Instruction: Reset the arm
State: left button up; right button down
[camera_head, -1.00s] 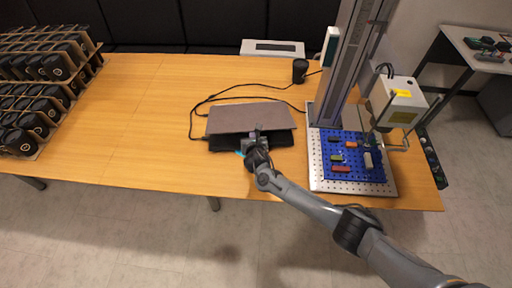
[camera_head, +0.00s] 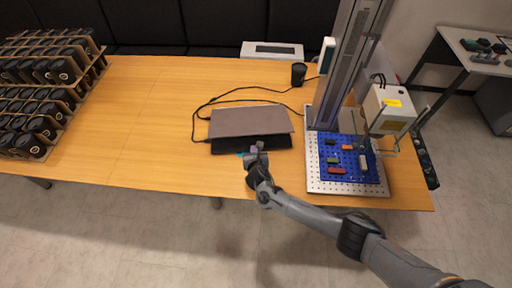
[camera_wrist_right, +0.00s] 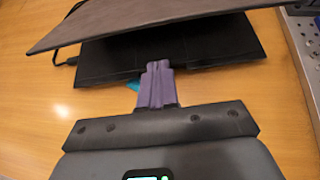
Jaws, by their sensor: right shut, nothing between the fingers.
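My right gripper (camera_head: 257,150) is at the front edge of the dark laptop (camera_head: 250,122) on the wooden table. In the right wrist view the purple-grey fingers (camera_wrist_right: 157,75) are together and hold nothing. Their tips point at the front edge of the laptop base (camera_wrist_right: 200,48), under the partly raised lid (camera_wrist_right: 140,18). I cannot tell whether they touch it. A small blue-teal item (camera_wrist_right: 133,86) shows beside the fingers, partly hidden. My left gripper is not in view.
The laser marker's column (camera_head: 345,65) and white head (camera_head: 388,110) stand right of the laptop. A blue perforated plate (camera_head: 350,160) holds several small coloured parts. A rack of dark cylinders (camera_head: 45,90) is at the left. A black cup (camera_head: 298,73) stands behind the laptop. The table's left-middle is clear.

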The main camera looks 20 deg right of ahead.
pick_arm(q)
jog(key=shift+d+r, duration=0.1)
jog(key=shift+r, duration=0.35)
pick_arm(e)
jog(key=shift+s+a, duration=0.1)
jog(key=shift+s, duration=0.3)
